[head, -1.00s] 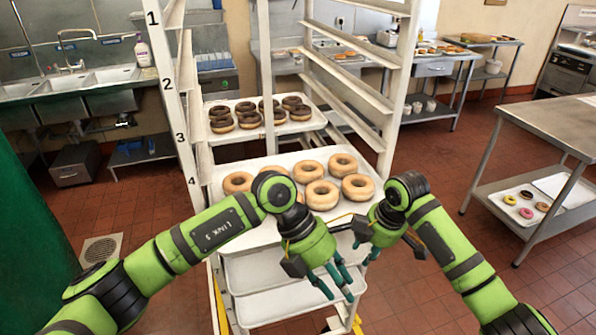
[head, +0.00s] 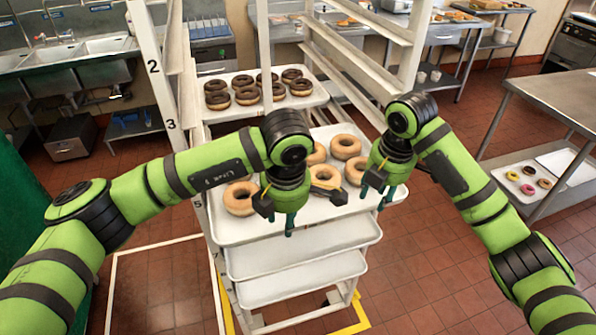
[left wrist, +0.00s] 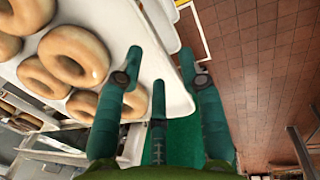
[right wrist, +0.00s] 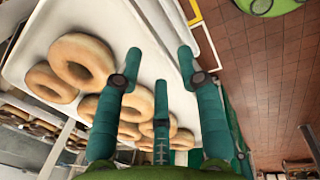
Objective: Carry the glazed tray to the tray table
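The glazed tray (head: 325,213) is white and holds several plain glazed doughnuts (head: 345,147). It sits in a white rack, its front end sticking out toward me. My left gripper (head: 290,222) points down at its front edge; my right gripper (head: 376,196) is near its front right corner. In the left wrist view the tray (left wrist: 120,28) has its rim between my spread fingers. In the right wrist view the tray (right wrist: 108,20) likewise runs between spread fingers. Both grippers look open; contact with the rim cannot be told. A steel table (head: 545,98), perhaps the tray table, stands at the right.
A tray of chocolate doughnuts (head: 250,98) sits deeper in the rack. Empty white trays (head: 305,285) are below the glazed tray. The steel table's lower shelf holds a tray of coloured doughnuts (head: 520,185). Red tiled floor (head: 435,270) lies between rack and table.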

